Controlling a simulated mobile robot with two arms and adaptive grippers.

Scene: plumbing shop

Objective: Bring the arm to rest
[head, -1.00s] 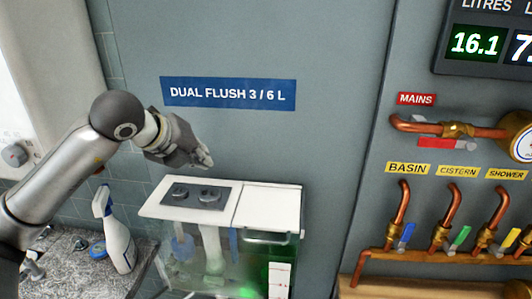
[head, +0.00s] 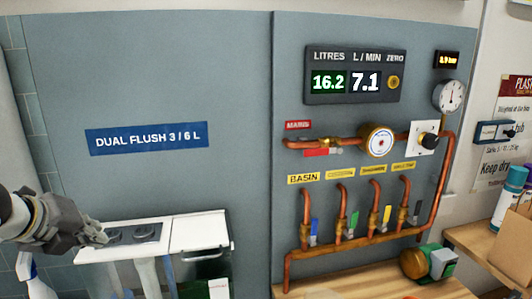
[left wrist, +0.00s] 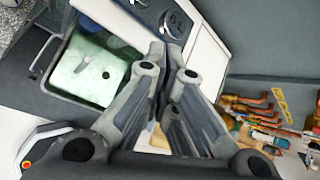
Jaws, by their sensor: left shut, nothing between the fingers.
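My left gripper (head: 88,236) is at the left of the head view, in front of the white-lidded cistern (head: 200,233) with its dark flush-button plate (head: 135,234). In the left wrist view its fingers (left wrist: 174,62) are together and hold nothing. The cistern lid (left wrist: 205,42) and its round buttons lie beyond the fingertips there. I cannot tell from these views whether the fingers touch the lid. My right gripper is not in view.
A copper manifold (head: 365,243) with several coloured valve levers is on the grey panel, below a display (head: 356,75) reading 16.2 litres and 7.1 L/min. A spray bottle (head: 27,270) stands at lower left. A cardboard box (head: 515,240) is at the right.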

